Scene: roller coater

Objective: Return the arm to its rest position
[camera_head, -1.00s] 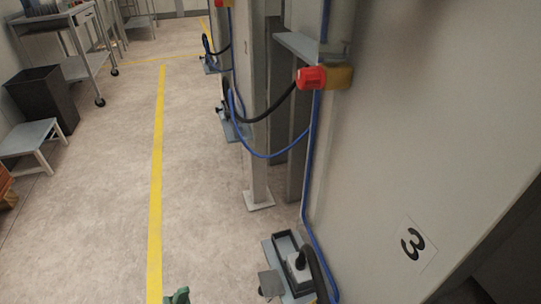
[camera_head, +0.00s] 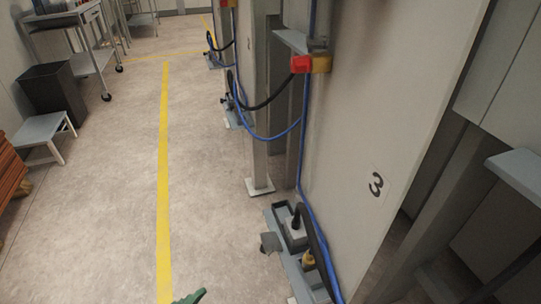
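Neither of my grippers can be made out in the head view. A small dark green piece (camera_head: 190,297) pokes up at the bottom edge, left of the middle. Most of it is cut off, and I cannot tell what it belongs to.
At right stands a pale machine panel (camera_head: 385,130) marked 3, with a red and yellow switch (camera_head: 310,64) and blue cable. A low bracket (camera_head: 290,262) with a plug box juts out beside it. The floor around the yellow line (camera_head: 165,180) is clear. A white step stool (camera_head: 42,132) stands left.

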